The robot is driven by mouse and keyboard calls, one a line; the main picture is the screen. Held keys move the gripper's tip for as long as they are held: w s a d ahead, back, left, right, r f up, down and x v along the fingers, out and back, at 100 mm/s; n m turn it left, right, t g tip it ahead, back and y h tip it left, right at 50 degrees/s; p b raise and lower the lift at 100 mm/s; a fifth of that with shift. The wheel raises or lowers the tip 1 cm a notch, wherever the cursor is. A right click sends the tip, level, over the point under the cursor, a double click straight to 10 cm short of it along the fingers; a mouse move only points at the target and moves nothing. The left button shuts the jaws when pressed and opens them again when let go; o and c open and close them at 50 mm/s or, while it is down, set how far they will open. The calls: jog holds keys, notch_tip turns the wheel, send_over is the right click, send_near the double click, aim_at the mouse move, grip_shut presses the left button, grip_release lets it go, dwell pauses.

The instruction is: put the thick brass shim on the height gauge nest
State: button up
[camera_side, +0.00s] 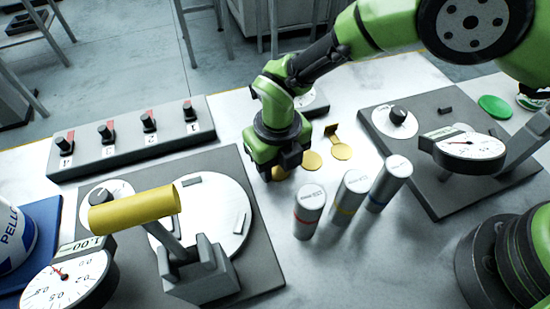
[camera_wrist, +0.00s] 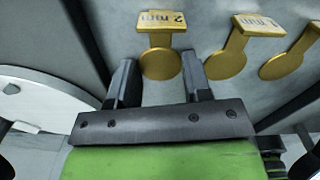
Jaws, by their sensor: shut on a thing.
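My gripper (camera_side: 280,171) is low over the table in the side view. In the wrist view its jaws (camera_wrist: 157,66) are shut on a brass shim (camera_wrist: 160,62), a round disc with a bent tab whose label seems to read 2 mm. In the side view only a bit of this shim shows under the gripper. Two dial gauges are in the side view: a left one (camera_side: 68,280) reading about 1.00 and a right one (camera_side: 470,146). I cannot tell which is the height gauge, and no nest is clearly identifiable.
Two more brass shims, a middle one (camera_wrist: 229,63) labelled 1 mm and one further right (camera_wrist: 282,65), lie beside the held one. Three capped cylinders (camera_side: 349,195) stand close to my gripper's right. A switch panel (camera_side: 130,140) and a yellow cylinder (camera_side: 135,208) are to the left.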

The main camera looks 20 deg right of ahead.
aim_at(277, 169)
notch_tip(277, 169, up, 10)
jog(key=w+d+r+m, duration=0.3)
jog(key=d+r+m, duration=0.1)
jog(key=d+m, duration=0.4)
jog(key=d+r+m, duration=0.5)
jog(key=d+m, duration=0.7)
jog(key=m, duration=0.7)
jog(key=s+d+m, duration=0.6)
jog(key=d+m, duration=0.1)
jog(key=m, duration=0.4)
notch_tip(277, 169, up, 10)
jog(key=r, duration=0.1)
jog(key=s+d+n, duration=0.3)
jog(key=d+n, duration=0.8)
jog(key=d, duration=0.1)
jog(key=shift+w+a+f, duration=0.1)
jog(key=shift+f, duration=13.3)
